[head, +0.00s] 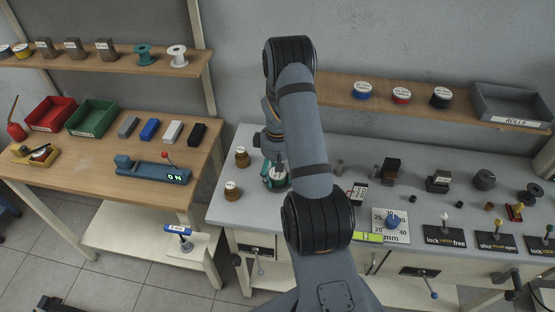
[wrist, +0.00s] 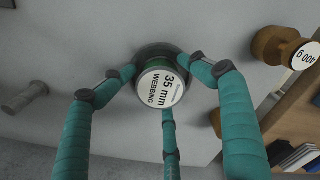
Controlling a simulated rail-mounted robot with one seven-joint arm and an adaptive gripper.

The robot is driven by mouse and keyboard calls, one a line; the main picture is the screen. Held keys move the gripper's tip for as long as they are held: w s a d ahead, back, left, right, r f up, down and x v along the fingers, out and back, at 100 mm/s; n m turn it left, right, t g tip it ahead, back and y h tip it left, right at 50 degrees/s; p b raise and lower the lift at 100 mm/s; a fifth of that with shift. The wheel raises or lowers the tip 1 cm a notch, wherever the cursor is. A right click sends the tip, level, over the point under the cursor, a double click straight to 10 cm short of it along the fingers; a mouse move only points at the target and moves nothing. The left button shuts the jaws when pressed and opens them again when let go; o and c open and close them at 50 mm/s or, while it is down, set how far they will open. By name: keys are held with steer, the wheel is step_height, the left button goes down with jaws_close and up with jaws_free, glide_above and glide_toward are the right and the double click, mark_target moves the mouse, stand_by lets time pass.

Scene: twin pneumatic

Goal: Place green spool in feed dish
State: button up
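A green spool (wrist: 160,85) with a white "35 mm WEBBING" label faces the wrist camera. In the head view its pale top (head: 278,172) shows on the grey bench, left of my arm. A dark round rim, seemingly a dish (wrist: 152,50), shows behind the spool in the wrist view; how deep the spool sits in it is hidden. My gripper (wrist: 162,82) has its three teal fingers spread around the spool, tips close to its edge. I cannot tell whether they press on it. In the head view my gripper (head: 272,165) is partly hidden by my arm.
Two brown weights stand left on the bench, one behind (head: 242,157) and one in front (head: 232,190). A teal spool (head: 144,54) and a white spool (head: 177,55) stand on the left shelf. Small parts crowd the bench to the right, beside a size plate (head: 402,233).

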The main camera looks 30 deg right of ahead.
mark_target(277, 173)
steer(key=shift+w+r+b, duration=0.1)
steer(key=shift+r+b, duration=0.3)
steer(key=shift+r, duration=0.3)
step_height(277, 173, up, 11)
steer(key=b, duration=0.2)
steer(key=shift+r, duration=0.2)
